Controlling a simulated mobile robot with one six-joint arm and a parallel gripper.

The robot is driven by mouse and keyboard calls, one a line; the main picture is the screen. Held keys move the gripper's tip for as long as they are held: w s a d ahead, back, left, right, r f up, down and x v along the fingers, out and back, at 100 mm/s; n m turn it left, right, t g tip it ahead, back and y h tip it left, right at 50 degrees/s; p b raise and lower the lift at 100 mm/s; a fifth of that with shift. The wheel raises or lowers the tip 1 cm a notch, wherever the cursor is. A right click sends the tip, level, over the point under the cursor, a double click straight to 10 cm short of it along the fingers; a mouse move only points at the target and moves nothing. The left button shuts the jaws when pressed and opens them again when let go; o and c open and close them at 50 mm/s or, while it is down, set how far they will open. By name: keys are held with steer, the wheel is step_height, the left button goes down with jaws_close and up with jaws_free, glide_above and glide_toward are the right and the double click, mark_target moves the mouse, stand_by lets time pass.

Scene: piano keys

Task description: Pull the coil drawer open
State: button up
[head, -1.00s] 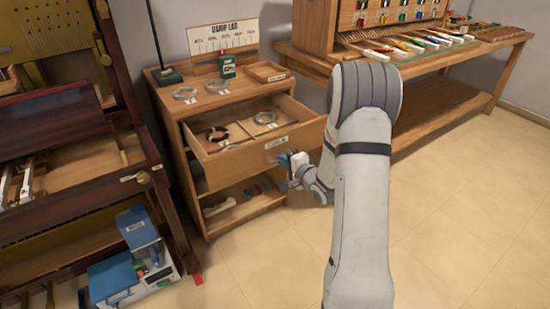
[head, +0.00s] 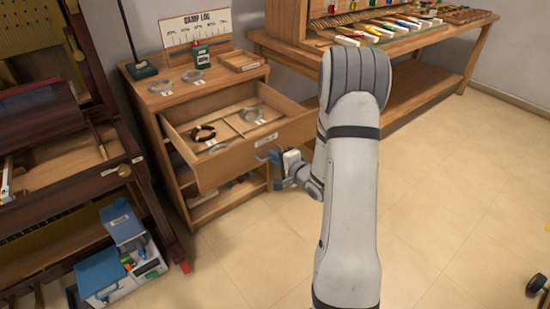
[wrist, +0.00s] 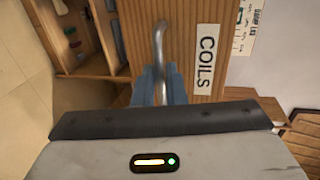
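The coil drawer (head: 240,158) stands out from the wooden cabinet, with several coils visible in its divided inside. A metal bar handle (wrist: 160,42) runs down into the space between my blue fingertips. My gripper (head: 272,157) is at the drawer front, and it also shows in the wrist view (wrist: 160,85). The fingers appear closed around the handle, one on each side; the contact itself is partly hidden by the gripper body.
The cabinet top (head: 165,98) holds rings, a green box and a small tray (head: 242,61). An open shelf lies below the drawer. A blue and white box (head: 128,250) stands on the floor at left. A workbench (head: 420,42) is behind right. Floor at right is mostly clear.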

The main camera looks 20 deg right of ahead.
steer(key=o, duration=0.4)
steer(key=p+v, duration=0.1)
steer(key=v, duration=0.6)
steer(key=shift+s+d, duration=0.15)
steer(key=shift+s, duration=0.2)
step_height(320, 180, up, 17)
steer(key=s+a+n+g+h+p, duration=0.1)
steer(key=s+n+g+h+p, duration=0.2)
steer(key=n+g+h+p, duration=0.5)
steer(key=s+a+r+n+g+y+p, duration=0.1)
steer(key=s+a+r+n+p, duration=0.1)
steer(key=s+r, duration=0.3)
steer(key=s+a+r+n+g+y+p, duration=0.1)
steer(key=s+a+r+n+p, duration=0.1)
steer(key=s+a+r+p, duration=0.3)
steer(key=s+a+r+n+g+y+p, duration=0.1)
steer(key=s+a+r+n+g+p, duration=0.1)
steer(key=s, duration=0.8)
steer(key=shift+s+a+r+p, duration=0.1)
steer(key=shift+a+r+p, duration=0.4)
steer(key=shift+r, duration=0.4)
steer(key=shift+s+a+r+p, duration=0.1)
steer(key=shift+a+r+p, duration=0.15)
steer(key=shift+a+r, duration=0.55)
